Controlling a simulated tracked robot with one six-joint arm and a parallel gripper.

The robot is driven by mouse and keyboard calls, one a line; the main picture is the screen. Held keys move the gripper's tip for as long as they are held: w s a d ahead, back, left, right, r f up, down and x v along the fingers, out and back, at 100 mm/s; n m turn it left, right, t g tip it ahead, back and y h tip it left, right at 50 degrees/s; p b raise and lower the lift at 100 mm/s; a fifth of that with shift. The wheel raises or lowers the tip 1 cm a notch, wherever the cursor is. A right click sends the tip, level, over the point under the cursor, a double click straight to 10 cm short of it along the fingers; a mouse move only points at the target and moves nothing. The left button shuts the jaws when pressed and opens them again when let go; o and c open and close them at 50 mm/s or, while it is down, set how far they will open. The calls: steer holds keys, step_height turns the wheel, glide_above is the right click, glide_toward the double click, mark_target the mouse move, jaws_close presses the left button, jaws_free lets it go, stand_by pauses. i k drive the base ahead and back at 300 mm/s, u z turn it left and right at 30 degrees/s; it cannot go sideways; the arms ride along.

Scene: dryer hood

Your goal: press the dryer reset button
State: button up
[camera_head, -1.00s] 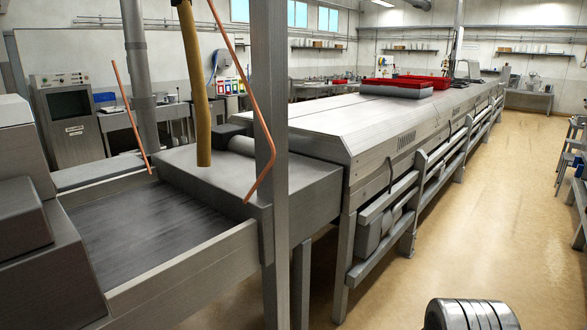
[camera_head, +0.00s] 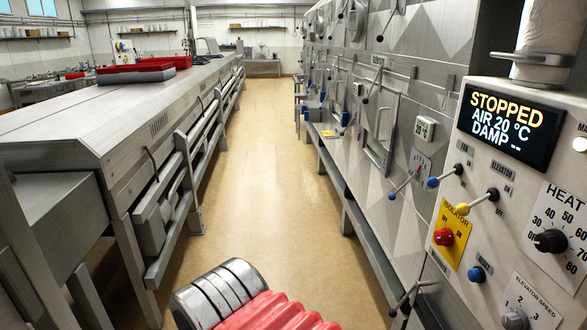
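The control panel (camera_head: 462,135) stands at the right edge of the head view, and its display (camera_head: 508,125) reads STOPPED, AIR 20 °C, DAMP. A round blue button (camera_head: 477,274) sits low on the panel under a small label too small to read, so I cannot confirm it is the reset button. A round white button or lamp (camera_head: 579,144) sits beside the display. My gripper is not in view.
A red knob (camera_head: 443,236) on a yellow isolator plate is beside the blue button. Lever switches (camera_head: 477,201), a black heat dial (camera_head: 550,241) and a speed dial (camera_head: 514,319) are close by. A long steel machine (camera_head: 100,117) stands left; the aisle floor (camera_head: 250,190) is clear.

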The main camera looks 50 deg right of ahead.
mark_target(474, 275)
steer(key=z, duration=3.15)
